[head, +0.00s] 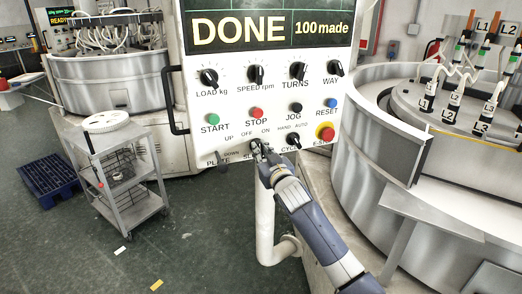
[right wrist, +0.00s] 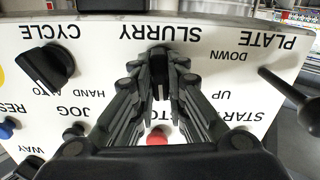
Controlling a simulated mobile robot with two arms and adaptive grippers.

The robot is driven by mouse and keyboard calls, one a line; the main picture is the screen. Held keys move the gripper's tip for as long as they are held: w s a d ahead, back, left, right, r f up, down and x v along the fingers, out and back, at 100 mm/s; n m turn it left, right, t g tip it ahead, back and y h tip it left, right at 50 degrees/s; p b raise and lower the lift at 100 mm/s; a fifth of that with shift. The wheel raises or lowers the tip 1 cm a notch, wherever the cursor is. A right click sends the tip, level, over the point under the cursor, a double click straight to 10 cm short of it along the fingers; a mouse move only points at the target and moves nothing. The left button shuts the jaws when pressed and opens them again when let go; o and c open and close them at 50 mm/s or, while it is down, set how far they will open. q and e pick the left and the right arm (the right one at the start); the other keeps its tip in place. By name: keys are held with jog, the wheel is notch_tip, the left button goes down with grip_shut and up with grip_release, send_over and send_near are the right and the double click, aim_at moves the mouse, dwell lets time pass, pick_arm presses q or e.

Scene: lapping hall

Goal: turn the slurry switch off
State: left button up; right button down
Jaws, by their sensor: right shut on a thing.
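The slurry switch (head: 255,146) is a small black knob low on the white control panel, below the OFF and ON marks. My right gripper (head: 261,152) reaches up to it from below and partly hides it and the SLURRY label. In the right wrist view, which shows the panel upside down, my right gripper (right wrist: 160,85) is shut on the slurry switch (right wrist: 158,62), one finger on each side. Which mark the knob points to is hard to tell. My left gripper is not in view.
The cycle switch (head: 293,141) sits right of the slurry switch, with the red emergency button (head: 325,133) beyond it. The plate lever (right wrist: 288,92) is on the other side. A grey trolley (head: 128,178) stands at the left, and a round steel machine (head: 360,175) at the right.

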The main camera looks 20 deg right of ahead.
jog(key=n, duration=0.4)
jog(key=shift+n+p, duration=0.3)
jog(key=shift+p, duration=0.1)
dwell(0.4)
jog(key=c, duration=1.6)
grip_release()
jog(key=s, duration=1.2)
jog(key=shift+d, duration=0.3)
jog(key=shift+f, duration=0.15)
